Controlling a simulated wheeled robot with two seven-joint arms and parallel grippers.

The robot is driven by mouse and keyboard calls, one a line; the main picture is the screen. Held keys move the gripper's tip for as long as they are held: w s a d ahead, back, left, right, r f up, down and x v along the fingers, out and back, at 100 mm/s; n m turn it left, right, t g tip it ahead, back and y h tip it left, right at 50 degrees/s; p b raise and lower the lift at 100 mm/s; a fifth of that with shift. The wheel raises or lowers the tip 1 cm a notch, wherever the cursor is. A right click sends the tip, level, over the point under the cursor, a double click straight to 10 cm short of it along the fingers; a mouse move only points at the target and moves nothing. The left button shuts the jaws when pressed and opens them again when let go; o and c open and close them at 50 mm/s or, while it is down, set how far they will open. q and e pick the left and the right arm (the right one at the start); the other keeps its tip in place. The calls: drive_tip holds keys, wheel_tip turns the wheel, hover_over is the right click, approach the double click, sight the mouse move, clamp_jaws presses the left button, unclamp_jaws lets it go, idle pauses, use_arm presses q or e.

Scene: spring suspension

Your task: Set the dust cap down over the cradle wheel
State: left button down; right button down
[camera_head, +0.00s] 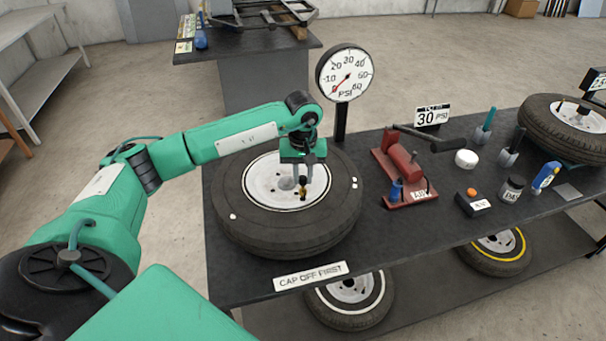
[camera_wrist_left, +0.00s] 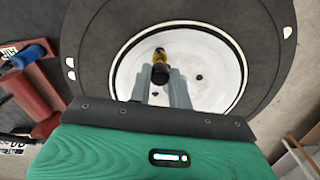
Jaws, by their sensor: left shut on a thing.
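The cradle wheel (camera_head: 232,190) lies flat on the dark bench, a black tire around a white rim; it fills the upper part of the left wrist view (camera_wrist_left: 90,50). My left gripper (camera_head: 303,180) points down over the rim, its fingers shut on the small black dust cap (camera_wrist_left: 160,75). A brass valve stem (camera_head: 303,196) shows just below the cap, close to the rim's front side; it also shows in the left wrist view (camera_wrist_left: 160,54). I cannot tell whether cap and stem touch. My right gripper is out of view.
A pressure gauge (camera_head: 344,73) stands behind the wheel. To the right are a red pump (camera_head: 405,165), a white puck (camera_head: 466,159), small bottles and another wheel (camera_head: 545,122). A "CAP OFF FIRST" sign (camera_head: 310,276) is on the bench's front edge. Spare wheels lie below.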

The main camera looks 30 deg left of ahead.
use_arm(q)
drive_tip(key=shift+f+b, duration=1)
drive_tip(key=shift+f, duration=0.2)
drive_tip(key=c, duration=1.2)
unclamp_jaws()
drive_tip(key=shift+r, duration=0.15)
drive_tip(key=shift+r+p, duration=1.35)
drive_tip(key=shift+r, duration=2.1)
